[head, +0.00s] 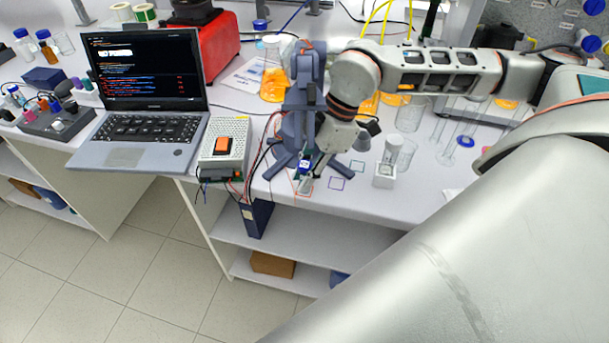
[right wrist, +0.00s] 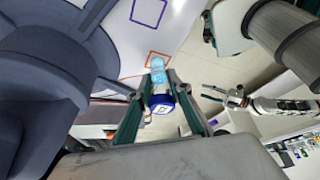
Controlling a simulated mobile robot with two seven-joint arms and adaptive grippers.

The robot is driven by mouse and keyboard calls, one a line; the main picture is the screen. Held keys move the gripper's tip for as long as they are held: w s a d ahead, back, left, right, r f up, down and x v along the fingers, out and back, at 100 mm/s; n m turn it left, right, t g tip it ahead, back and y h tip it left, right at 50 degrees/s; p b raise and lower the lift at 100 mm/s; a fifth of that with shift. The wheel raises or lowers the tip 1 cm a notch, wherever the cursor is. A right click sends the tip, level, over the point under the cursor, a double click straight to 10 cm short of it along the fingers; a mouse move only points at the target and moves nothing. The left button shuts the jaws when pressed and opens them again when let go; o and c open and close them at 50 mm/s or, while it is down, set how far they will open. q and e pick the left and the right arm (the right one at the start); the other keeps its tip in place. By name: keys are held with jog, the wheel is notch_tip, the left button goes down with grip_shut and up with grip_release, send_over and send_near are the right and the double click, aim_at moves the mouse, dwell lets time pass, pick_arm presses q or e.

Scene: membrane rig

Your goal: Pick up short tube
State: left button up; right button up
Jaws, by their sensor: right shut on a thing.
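The short tube is small and clear with a blue cap. In the right wrist view the tube (right wrist: 158,83) sits between the fingers of my right gripper (right wrist: 160,108), which is shut on it near the cap. Its clear end points toward the red square outline on the table. In the head view my right gripper (head: 305,172) is low at the table's front edge, with the tube's blue cap (head: 304,166) showing between the fingers. Whether the tube touches the table is unclear. My left gripper (right wrist: 210,92) shows small in the right wrist view, its fingers apart and empty.
A dark blue-grey stand (head: 303,95) rises right beside my right gripper. A power supply (head: 224,143) with wires and a laptop (head: 140,140) are to the left. Glass beakers (head: 408,115) and a small clear holder (head: 385,172) stand to the right.

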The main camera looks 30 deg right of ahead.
jog(key=shift+r, duration=0.15)
jog(key=shift+r, duration=0.25)
jog(key=shift+d+r+b, duration=0.15)
jog(key=shift+d+b, duration=0.15)
jog(key=shift+b, duration=0.05)
jog(key=d, duration=0.2)
jog(key=s+d+b, duration=0.1)
jog(key=d, duration=0.2)
jog(key=s+d, duration=0.1)
jog(key=d, duration=0.1)
jog(key=shift+s+d, duration=0.15)
jog(key=shift+d, duration=0.1)
notch_tip(320, 180, up, 14)
jog(key=shift+a, duration=0.2)
